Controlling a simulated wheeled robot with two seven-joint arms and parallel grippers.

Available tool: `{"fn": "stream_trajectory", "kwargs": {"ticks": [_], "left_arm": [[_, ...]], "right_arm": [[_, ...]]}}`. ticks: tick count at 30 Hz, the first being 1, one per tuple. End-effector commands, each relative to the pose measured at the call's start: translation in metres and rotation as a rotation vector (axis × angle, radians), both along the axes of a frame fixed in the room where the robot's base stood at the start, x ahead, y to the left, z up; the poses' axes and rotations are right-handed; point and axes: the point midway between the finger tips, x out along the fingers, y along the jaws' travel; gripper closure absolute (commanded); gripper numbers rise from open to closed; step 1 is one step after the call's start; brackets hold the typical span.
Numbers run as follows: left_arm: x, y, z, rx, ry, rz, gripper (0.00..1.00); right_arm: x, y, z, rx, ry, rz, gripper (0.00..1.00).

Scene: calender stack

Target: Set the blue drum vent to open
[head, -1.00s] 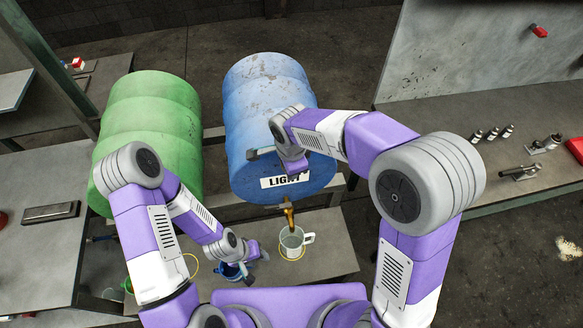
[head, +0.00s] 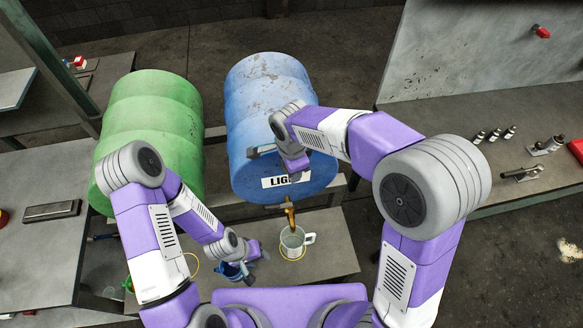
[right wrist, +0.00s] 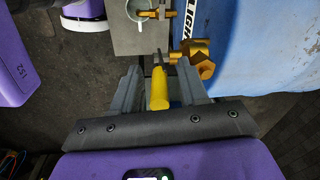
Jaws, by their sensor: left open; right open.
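The blue drum (head: 268,85) lies on a rack, its front face towards me with a LIGHT label (head: 272,182). It also shows in the right wrist view (right wrist: 265,45). My right gripper (right wrist: 158,85) is open at the drum's front. A yellow lever (right wrist: 159,88) on a dark stem stands between its fingers, with a gap on both sides. A brass fitting (right wrist: 197,57) is beside it on the drum. In the head view my right gripper hides the lever. My left gripper (head: 256,266) is open, low by a blue container (head: 232,270).
A brass tap (head: 289,214) hangs below the drum over a pale mug (head: 293,241) on a low bench (head: 335,260). A green drum (head: 150,120) lies to the left. A workbench (head: 450,125) with metal parts stands at the right.

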Motion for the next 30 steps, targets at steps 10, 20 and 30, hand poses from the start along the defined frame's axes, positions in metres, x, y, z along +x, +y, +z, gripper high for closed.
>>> {"fn": "stream_trajectory", "kwargs": {"ticks": [10, 20, 30], "left_arm": [[0.0, 0.0, -0.005, 0.0, 0.0, 0.0, 0.57], [0.0, 0.0, -0.005, 0.0, 0.0, 0.0, 0.57], [0.0, 0.0, -0.005, 0.0, 0.0, 0.0, 0.57]], "right_arm": [[-0.006, 0.0, 0.055, 0.001, -0.003, 0.0, 0.57], [-0.008, 0.0, 0.066, 0.0, -0.001, 0.0, 0.57], [-0.008, 0.0, 0.065, 0.0, 0.0, 0.001, 0.57]]}}
